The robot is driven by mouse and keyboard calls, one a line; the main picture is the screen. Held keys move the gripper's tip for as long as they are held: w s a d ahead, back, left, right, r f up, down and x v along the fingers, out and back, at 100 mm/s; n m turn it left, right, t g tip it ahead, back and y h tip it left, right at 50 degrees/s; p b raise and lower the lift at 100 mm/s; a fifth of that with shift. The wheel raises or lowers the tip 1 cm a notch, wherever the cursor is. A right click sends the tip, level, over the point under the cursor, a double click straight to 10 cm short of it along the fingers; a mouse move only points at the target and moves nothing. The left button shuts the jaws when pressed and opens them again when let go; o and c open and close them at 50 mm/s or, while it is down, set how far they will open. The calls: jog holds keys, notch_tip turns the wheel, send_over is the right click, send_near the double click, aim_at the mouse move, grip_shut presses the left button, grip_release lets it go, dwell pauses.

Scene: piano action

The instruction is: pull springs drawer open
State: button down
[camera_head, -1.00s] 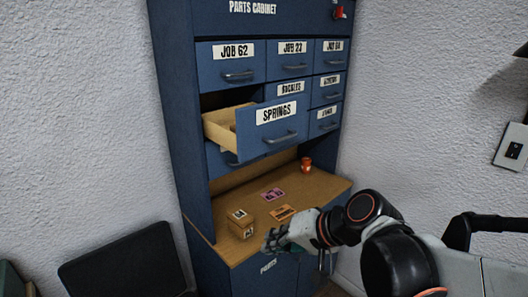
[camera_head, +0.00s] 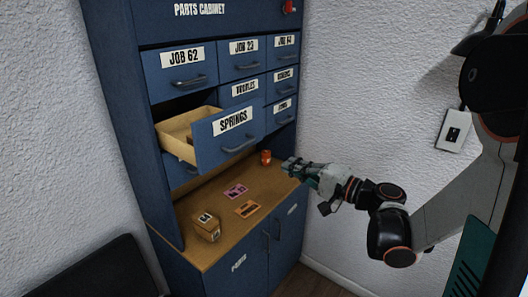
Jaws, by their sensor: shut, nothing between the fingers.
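The springs drawer (camera_head: 222,137) is the blue drawer labelled SPRINGS in the middle of the parts cabinet (camera_head: 110,100). It is pulled well out, and its pale wooden side and part of its inside show. Its dark bar handle (camera_head: 240,145) is on the front, below the label. My gripper (camera_head: 288,166) is shut and empty, to the right of and below the drawer, over the right end of the wooden counter. It is apart from the handle. The bottom of the drawer is mostly hidden.
An orange cup (camera_head: 266,157) stands on the counter (camera_head: 190,215) just left of my gripper. The other drawers, such as JOB 62 (camera_head: 180,72), are shut.

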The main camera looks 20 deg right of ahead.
aim_at(246, 148)
jog(key=x, duration=1.3)
jog(key=shift+w+a, duration=0.25)
jog(key=shift+w, duration=0.05)
jog(key=shift+b+x, duration=0.45)
jog(key=shift+x, duration=0.95)
jog(key=shift+f, duration=0.1)
jog(key=shift+s, duration=0.1)
